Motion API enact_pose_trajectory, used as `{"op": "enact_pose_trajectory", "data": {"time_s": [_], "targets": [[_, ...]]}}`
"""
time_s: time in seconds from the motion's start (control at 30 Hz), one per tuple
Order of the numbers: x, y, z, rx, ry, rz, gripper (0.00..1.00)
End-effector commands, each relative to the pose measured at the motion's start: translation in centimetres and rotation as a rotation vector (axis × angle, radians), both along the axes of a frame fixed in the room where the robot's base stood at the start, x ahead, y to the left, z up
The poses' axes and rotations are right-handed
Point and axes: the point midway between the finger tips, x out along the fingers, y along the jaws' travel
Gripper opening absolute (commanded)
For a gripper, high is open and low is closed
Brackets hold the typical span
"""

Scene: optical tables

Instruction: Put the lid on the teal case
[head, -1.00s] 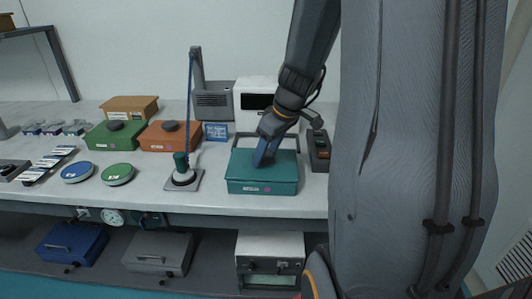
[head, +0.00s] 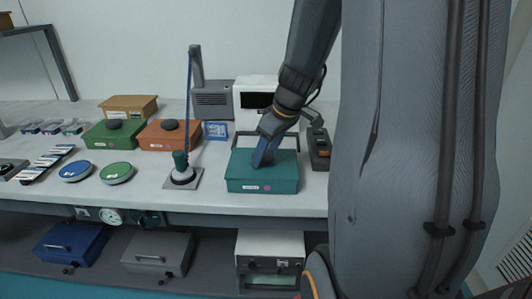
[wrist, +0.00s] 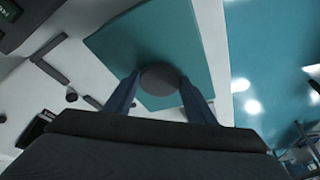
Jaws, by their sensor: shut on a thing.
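The teal case (head: 280,188) stands on the bench near its front edge, with a pale label on its front. The teal lid (head: 284,162) lies over its top and looks level; I cannot make out any gap between them. My gripper (head: 261,160) reaches down to the lid's middle. In the wrist view, my gripper's two fingers are shut on the dark round knob of the lid (wrist: 185,38). The knob (wrist: 160,77) sits between the fingertips. The case body is hidden under the lid in the wrist view.
A dark device (head: 319,148) stands close right of the case. A stand with a blue cord (head: 183,178) is to the left. Green (head: 116,136) and orange (head: 170,135) cases with knobbed lids stand farther left. Bare bench lies between the stand and the teal case.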

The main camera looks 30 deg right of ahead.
Motion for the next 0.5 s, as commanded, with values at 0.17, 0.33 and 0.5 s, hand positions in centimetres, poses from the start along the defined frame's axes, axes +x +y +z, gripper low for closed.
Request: {"op": "enact_pose_trajectory", "data": {"time_s": [0.17, 0.33, 0.5], "targets": [[0.01, -0.01, 0.02, 0.0, 0.0, 0.0, 0.23], [0.01, -0.01, 0.02, -0.001, 0.0, 0.0, 0.54], [0.01, -0.01, 0.02, 0.0, 0.0, 0.0, 0.72]]}}
